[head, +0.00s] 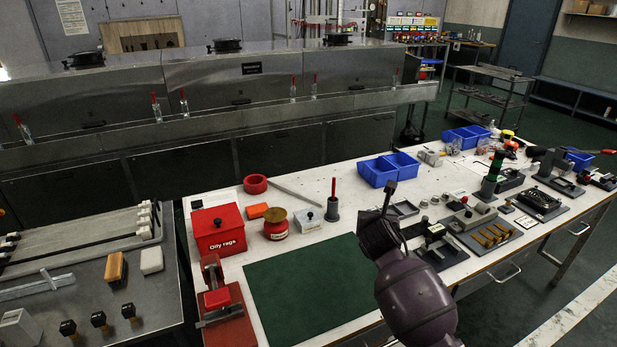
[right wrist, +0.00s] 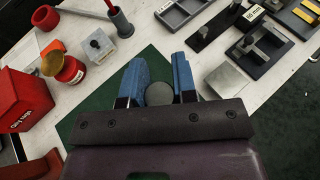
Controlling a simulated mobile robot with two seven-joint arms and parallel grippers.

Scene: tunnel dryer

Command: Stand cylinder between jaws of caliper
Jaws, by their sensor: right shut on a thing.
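My right gripper (right wrist: 160,78) has blue fingers and is shut on a grey cylinder (right wrist: 159,94), whose round end shows between them in the right wrist view. In the head view my purple right arm (head: 412,295) hides the cylinder. The gripper is over the far right part of the green mat. What looks like the caliper is a dark base with upright parts and a white label (head: 435,230), just right of my gripper. In the right wrist view its label reading "80 mm" (right wrist: 254,13) is at the top, ahead and right. My left gripper is out of view.
A red rag box (head: 218,240), a red jar (head: 275,226), a grey block (head: 309,221) and a red vise-like tool (head: 222,300) stand left. Blue bins (head: 377,172) and a grey tray (head: 403,209) are behind. The green mat (head: 310,285) is bare.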

